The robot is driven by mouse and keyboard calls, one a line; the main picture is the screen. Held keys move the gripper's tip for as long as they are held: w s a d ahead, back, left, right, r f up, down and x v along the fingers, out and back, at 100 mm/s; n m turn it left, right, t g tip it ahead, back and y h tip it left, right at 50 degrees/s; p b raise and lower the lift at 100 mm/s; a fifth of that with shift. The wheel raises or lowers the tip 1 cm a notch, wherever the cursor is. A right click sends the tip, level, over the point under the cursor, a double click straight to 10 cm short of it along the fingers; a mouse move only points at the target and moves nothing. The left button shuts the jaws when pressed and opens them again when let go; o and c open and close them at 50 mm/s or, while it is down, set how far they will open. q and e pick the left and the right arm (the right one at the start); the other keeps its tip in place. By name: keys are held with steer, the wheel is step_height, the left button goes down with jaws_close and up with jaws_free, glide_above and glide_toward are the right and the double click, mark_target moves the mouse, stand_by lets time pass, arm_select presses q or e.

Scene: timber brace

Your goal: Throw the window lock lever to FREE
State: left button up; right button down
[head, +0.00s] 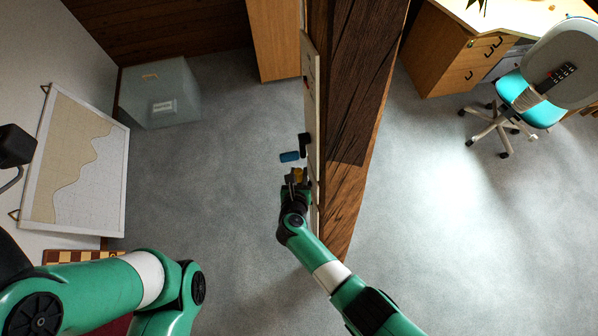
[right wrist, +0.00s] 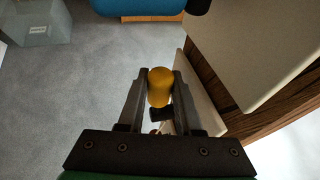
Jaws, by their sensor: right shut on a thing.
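The lock lever shows a yellow knob (head: 298,173), standing out from the pale upright panel (head: 310,85) on the timber. In the right wrist view the yellow knob (right wrist: 159,87) sits between the two grey fingers of my right gripper (right wrist: 160,78), with a dark stem or mount partly visible below it. My right gripper (head: 296,179) is shut on the knob, close against the panel's left side. Any FREE marking is not readable. My left arm shows at the lower left, but its gripper is out of view.
A blue part (head: 289,156) and a black part (head: 305,142) stick out just beyond the knob. The thick timber (head: 355,90) runs right of the panel. A translucent box (head: 160,92) stands far left. Grey floor left of the panel is open.

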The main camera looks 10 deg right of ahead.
steer(key=c, duration=0.9)
jaws_free()
steer(key=shift+o, duration=0.2)
steer(key=shift+r, duration=0.1)
steer(key=p+v, duration=0.3)
steer(key=v, duration=0.3)
steer(key=shift+s+a+r, duration=0.1)
steer(key=shift+s+r, duration=0.05)
steer(key=shift+r, duration=0.1)
steer(key=p+v, duration=0.1)
steer(key=v, duration=0.4)
steer(key=shift+f, duration=0.1)
